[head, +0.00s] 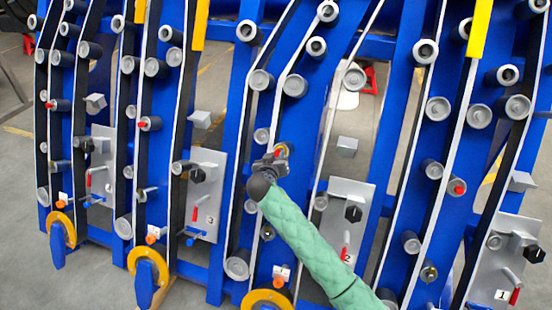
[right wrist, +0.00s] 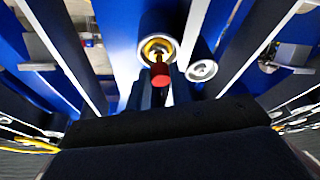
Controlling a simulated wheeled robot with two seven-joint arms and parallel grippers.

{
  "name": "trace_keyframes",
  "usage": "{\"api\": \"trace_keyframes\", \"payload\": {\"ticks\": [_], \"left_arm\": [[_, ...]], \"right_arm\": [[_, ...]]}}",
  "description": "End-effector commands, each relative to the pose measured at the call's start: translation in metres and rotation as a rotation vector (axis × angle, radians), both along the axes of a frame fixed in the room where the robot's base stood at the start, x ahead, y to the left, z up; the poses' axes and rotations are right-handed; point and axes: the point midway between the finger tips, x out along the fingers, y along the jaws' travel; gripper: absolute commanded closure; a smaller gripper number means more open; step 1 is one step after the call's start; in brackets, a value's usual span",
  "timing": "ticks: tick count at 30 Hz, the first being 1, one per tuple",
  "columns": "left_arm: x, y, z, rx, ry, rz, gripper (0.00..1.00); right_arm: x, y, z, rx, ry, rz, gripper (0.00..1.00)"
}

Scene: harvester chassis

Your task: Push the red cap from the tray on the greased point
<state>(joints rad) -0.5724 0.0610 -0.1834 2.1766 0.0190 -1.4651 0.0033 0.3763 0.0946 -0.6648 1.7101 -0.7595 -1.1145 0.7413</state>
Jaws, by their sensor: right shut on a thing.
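My right gripper (head: 273,160) reaches up from below to a roller hub in the middle of the blue chassis. In the right wrist view its dark fingers (right wrist: 160,92) are shut on the small red cap (right wrist: 160,75). The cap's red also shows at the fingertips in the head view (head: 278,153). Just beyond the cap is a round grey hub with a yellow ring and a dark centre, the likely greased point (right wrist: 157,48). I cannot tell whether cap and point touch. My left gripper is not in view. I cannot make out the tray.
Other red caps sit on the chassis, at left (head: 144,124) and right (head: 459,188). Grey rollers stick out all around, one (right wrist: 201,70) close beside the hub. A grey numbered plate (head: 350,212) with a red-handled lever stands right of my forearm.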

Motion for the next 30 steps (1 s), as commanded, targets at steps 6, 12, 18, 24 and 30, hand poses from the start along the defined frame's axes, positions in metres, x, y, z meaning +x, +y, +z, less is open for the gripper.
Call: {"api": "trace_keyframes", "payload": {"ticks": [6, 12, 18, 24, 30], "left_arm": [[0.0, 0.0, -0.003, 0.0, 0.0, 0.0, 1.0], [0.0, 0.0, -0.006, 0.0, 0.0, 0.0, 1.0], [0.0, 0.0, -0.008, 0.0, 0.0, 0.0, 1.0], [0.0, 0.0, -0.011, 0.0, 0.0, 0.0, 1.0], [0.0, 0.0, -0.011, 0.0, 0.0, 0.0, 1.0]], "right_arm": [[0.004, -0.001, -0.003, 0.0, 0.0, 0.0, 0.99], [0.007, -0.002, -0.005, 0.0, 0.0, 0.0, 0.99], [0.01, -0.003, -0.007, 0.001, 0.0, 0.0, 0.99], [0.014, -0.004, -0.009, 0.001, -0.001, 0.001, 0.99], [0.016, -0.005, -0.009, 0.001, 0.0, 0.0, 0.7]]}}
